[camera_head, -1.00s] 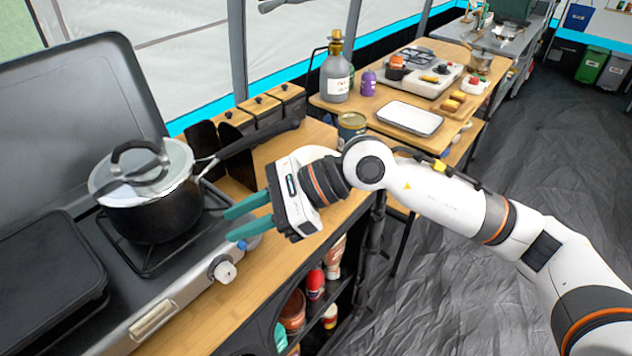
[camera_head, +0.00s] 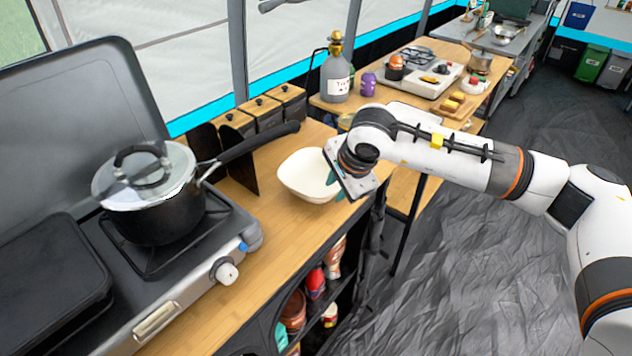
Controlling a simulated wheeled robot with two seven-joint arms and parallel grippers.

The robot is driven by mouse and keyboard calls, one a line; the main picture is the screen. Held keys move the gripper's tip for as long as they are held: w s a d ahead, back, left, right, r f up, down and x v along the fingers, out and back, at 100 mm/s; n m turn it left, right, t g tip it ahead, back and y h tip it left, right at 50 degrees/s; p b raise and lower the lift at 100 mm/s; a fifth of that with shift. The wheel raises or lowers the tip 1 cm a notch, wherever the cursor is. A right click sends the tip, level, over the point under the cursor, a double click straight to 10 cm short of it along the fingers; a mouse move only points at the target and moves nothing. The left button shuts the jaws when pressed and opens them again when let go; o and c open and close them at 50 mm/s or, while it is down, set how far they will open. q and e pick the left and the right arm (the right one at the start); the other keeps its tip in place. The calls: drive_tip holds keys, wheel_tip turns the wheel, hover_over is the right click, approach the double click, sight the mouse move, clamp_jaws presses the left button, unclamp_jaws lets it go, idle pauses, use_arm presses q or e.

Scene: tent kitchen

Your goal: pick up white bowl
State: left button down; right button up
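The white bowl (camera_head: 303,177) stands upright on the wooden counter, right of the stove and near the counter's front edge. It looks empty. My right gripper (camera_head: 335,184) is at the bowl's right side, pointing down, with its teal fingers at or just over the right rim. The gripper's body hides most of the fingers and that part of the rim, so I cannot tell whether they touch the bowl or how far apart they are. My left gripper is not in view.
A lidded pot (camera_head: 150,195) stands on the stove (camera_head: 195,285), left of the bowl. A black pan handle (camera_head: 255,142) reaches over the counter behind the bowl. Wooden canisters (camera_head: 270,112) stand at the back. A second table (camera_head: 425,115) holds a grey bottle (camera_head: 337,75) and other items.

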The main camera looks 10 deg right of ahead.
sight(333, 193)
drive_tip(key=p+x, duration=0.1)
drive_tip(key=x, duration=0.3)
drive_tip(key=shift+w+d+f, duration=0.1)
drive_tip(key=shift+w+f, duration=0.2)
drive_tip(key=shift+f, duration=0.05)
clamp_jaws()
